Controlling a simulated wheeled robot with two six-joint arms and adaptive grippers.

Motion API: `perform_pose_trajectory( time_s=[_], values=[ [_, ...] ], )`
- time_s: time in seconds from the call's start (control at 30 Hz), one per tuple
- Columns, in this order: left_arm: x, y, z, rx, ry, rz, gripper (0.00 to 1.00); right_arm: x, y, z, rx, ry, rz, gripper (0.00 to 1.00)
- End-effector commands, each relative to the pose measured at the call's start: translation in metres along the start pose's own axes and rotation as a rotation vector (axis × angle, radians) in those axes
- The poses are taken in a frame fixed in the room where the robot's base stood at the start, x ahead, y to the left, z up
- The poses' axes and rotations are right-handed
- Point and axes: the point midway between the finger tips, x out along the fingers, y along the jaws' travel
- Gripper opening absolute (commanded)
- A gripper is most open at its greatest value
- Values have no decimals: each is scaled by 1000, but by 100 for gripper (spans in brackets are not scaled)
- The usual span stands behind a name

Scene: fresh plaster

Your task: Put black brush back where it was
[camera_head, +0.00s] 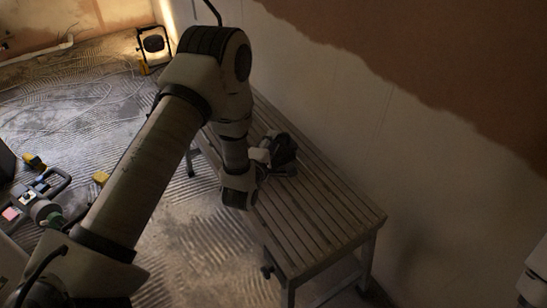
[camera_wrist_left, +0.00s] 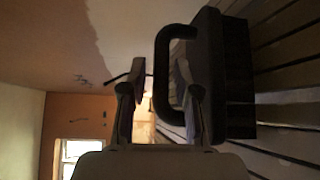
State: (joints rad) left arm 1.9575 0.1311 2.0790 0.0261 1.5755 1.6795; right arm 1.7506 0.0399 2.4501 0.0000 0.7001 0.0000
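The black brush (camera_head: 284,149) is on the slatted wooden bench (camera_head: 325,225) in the head view. In the left wrist view the brush (camera_wrist_left: 229,80) shows as a dark block with a U-shaped black handle, close to the slats. My left gripper (camera_head: 262,156) is at the brush's left side, low over the bench. In the left wrist view its two fingers (camera_wrist_left: 158,90) are apart, with the handle's bar between them. A gap shows between the bar and the left finger. Whether the right finger touches the handle cannot be told.
A plaster wall (camera_head: 330,75) runs along the bench's far side. A work lamp (camera_head: 153,45) stands on the floor at the back. A power tool (camera_head: 42,205) and yellow items lie on the floor at left. The bench's near end is bare.

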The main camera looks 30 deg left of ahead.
Motion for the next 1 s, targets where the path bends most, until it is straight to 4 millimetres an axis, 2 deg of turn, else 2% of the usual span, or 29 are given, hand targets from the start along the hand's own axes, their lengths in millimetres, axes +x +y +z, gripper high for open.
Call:
perform_pose_trajectory(
  time_s=[0.03, 0.13, 0.33, 0.37, 0.43, 0.47, 0.83, 1.0],
  values=[
    [10, -2, -1, 0, 0, 3, 31, 5, 0, 0, 0, 0, 0, 41],
    [22, -2, 0, 1, 0, 1, 31, 6, 0, 0, 0, -1, 0, 41],
    [24, -1, 0, 1, 0, -2, 31, 6, 0, 0, 0, 0, 0, 41],
    [24, -1, 0, 2, 0, -2, 27, 6, 0, 0, 0, 0, 0, 41],
    [24, -1, 0, 2, 0, -2, 2, 6, 0, 0, 0, 0, 0, 41],
    [24, -1, 0, 2, 0, -2, 0, 6, 0, 0, 0, 0, 0, 41],
    [24, 0, 0, 2, -1, -2, 0, 5, 0, 0, 0, 0, 0, 41],
    [28, 11, 0, 2, 0, -1, 0, -3, 0, 0, 0, 0, 0, 41]
  ],
)
